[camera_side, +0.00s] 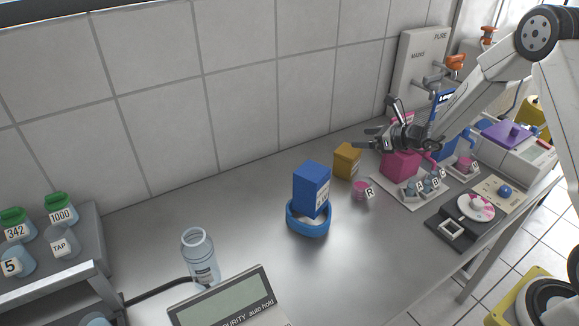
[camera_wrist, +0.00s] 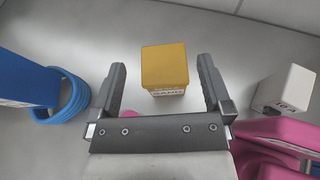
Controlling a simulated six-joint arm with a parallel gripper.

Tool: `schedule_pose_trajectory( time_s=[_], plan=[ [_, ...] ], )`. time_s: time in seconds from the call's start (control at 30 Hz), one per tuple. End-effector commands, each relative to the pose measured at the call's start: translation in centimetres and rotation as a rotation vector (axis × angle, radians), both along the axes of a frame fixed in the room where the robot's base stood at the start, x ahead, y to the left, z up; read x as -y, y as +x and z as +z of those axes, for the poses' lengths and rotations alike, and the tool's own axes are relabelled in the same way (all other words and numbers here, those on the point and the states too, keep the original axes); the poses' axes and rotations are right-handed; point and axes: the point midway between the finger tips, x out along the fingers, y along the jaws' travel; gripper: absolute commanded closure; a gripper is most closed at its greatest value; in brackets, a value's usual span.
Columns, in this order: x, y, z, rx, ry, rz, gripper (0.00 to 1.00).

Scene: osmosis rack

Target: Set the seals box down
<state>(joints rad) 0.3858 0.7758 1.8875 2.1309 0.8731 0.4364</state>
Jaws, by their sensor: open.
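A mustard-yellow box (camera_side: 347,160) stands upright on the bench near the wall. My gripper (camera_side: 373,140) is open and empty, above and to the right of the yellow box in the side view. Both fingers of my gripper (camera_wrist: 161,72) show spread apart in the wrist view. A blue box (camera_side: 311,190) stands upright in a blue ring (camera_side: 308,229) to the left.
A small pink cup (camera_side: 360,189) with an R tag stands in front of the yellow box. A magenta block (camera_side: 401,167) is under my wrist. A white block (camera_wrist: 287,91) is at right in the wrist view. A clear bottle (camera_side: 201,262) stands front left; the bench between is bare.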

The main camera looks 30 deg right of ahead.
Motion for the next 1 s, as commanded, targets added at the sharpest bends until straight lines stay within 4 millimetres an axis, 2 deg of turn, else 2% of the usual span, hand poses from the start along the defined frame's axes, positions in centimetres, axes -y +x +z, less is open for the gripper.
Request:
schedule_pose_trajectory(
  time_s=[0.67, 0.87, 1.0],
  plan=[
    [-0.3, -0.1, 0.1, -0.003, -0.008, 0.013, 0.00],
    [-2.0, -1.1, 0.2, -0.020, -0.071, 0.102, 0.00],
    [-4.2, -2.8, 0.4, -0.043, -0.167, 0.231, 0.00]
  ],
)
